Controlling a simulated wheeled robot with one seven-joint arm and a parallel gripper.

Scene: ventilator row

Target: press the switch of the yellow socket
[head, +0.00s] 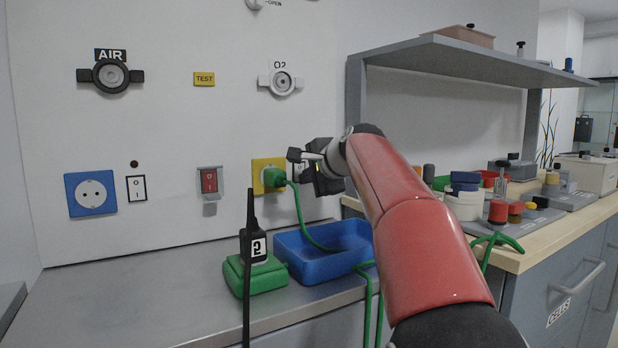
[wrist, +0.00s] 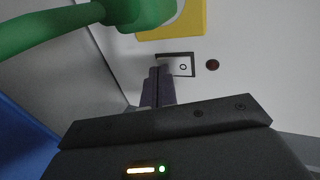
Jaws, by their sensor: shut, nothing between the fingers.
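The yellow socket (head: 259,187) is on the white wall panel, with a green plug (head: 272,178) in it. Its yellow plate (wrist: 190,22) and the green plug (wrist: 145,12) also show at the top of the wrist view. The socket's switch (wrist: 181,64), a white rocker in a black frame, is beside the plate; in the head view it is mostly hidden behind my gripper (head: 294,155). My gripper is shut and empty. In the wrist view its fingertips (wrist: 160,72) overlap one end of the switch. I cannot tell whether they touch it.
A dark red lamp (wrist: 212,65) is beside the switch. A green cable (head: 299,212) hangs from the plug into a blue tray (head: 335,262) below. A radio (head: 256,246) stands on a green base nearby. A blue socket (head: 90,194) and red switch (head: 209,180) are further left.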

